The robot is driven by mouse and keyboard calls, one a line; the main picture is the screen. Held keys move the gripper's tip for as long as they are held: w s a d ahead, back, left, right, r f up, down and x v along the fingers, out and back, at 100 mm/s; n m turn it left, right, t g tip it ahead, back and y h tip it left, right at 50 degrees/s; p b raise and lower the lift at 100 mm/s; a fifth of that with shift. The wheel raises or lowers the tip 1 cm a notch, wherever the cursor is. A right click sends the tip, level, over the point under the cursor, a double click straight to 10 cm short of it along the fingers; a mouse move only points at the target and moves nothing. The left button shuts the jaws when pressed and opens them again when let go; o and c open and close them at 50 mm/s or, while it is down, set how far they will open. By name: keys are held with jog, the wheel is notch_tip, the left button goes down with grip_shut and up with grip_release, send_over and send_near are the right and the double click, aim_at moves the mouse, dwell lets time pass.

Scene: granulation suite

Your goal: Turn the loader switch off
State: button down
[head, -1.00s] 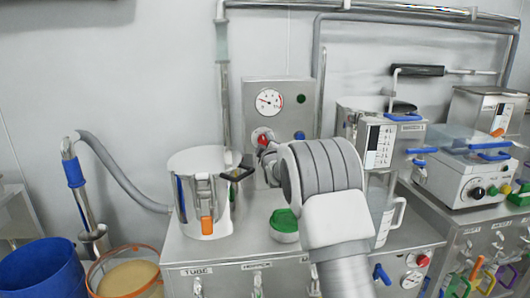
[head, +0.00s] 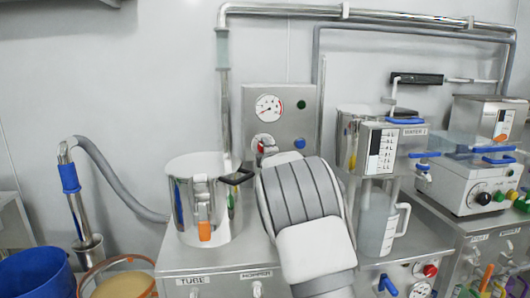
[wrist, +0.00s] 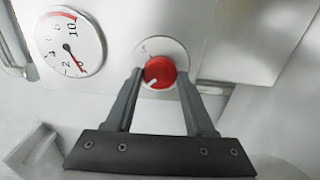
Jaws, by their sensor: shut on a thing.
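The red switch knob (wrist: 160,72) sits on a round pale plate on the steel control panel (head: 281,95). Its white mark points down and to the left in the wrist view. My gripper (wrist: 158,76) is shut on the knob, with one finger on each side.
A dark green lamp (head: 301,104) and a blue button (head: 299,143) are on the panel. A steel pot (head: 186,205) with an orange latch stands left of my arm. A clear jug (head: 376,224) stands to the right. A blue tub (head: 36,275) is at lower left.

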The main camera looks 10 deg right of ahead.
jog(key=shift+d, duration=0.15)
jog(key=shift+c, duration=1.3)
grip_release()
jog(key=s+p, duration=0.2)
jog(key=s, duration=1.5)
jog(key=shift+s, duration=0.25)
jog(key=s+f+m+g, duration=0.3)
jog(key=s+m+g, duration=0.45)
jog(key=s, duration=1.25)
jog(key=s+f+m+g, duration=0.4)
jog(key=s+m, duration=0.7)
jog(key=s, duration=0.9)
notch_tip(320, 180, up, 24)
jog(key=w+p, duration=0.1)
jog(key=p, duration=2.1)
jog(key=shift+f+g+p, duration=0.2)
jog(key=shift+g+p, duration=0.2)
jog(key=shift+g, duration=0.05)
